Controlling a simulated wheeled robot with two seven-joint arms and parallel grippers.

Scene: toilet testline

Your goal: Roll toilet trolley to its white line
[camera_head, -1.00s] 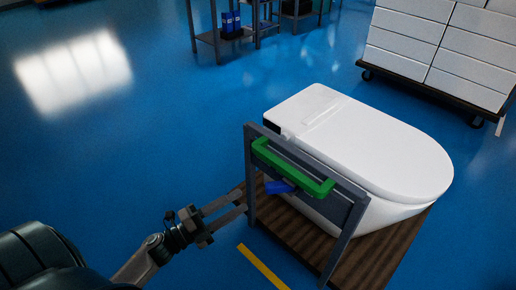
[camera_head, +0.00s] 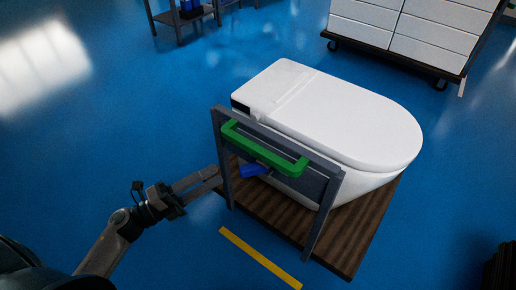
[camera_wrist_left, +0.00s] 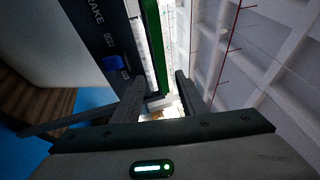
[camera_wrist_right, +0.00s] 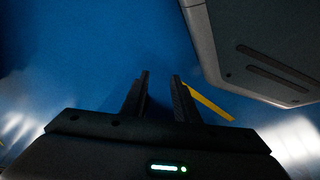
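The toilet trolley has a dark wooden deck (camera_head: 270,208), a grey upright frame (camera_head: 222,160) and a green handle (camera_head: 262,148). A white toilet (camera_head: 345,115) sits on it. A blue lever (camera_head: 255,170) is on the frame below the handle; the left wrist view shows this lever (camera_wrist_left: 117,68) beside a partly visible "BRAKE" label. My left gripper (camera_head: 218,173) is open at the frame's left side, lower than the handle. In the left wrist view the green handle (camera_wrist_left: 155,45) appears between and beyond the open fingertips. My right gripper (camera_wrist_right: 159,75) is open and empty above the floor. No white line is visible.
A yellow floor line (camera_head: 260,258) lies in front of the trolley. A cart of white boxes (camera_head: 400,25) stands at the back right, and a shelf (camera_head: 180,22) with blue items at the back left. Blue floor is clear left of the trolley.

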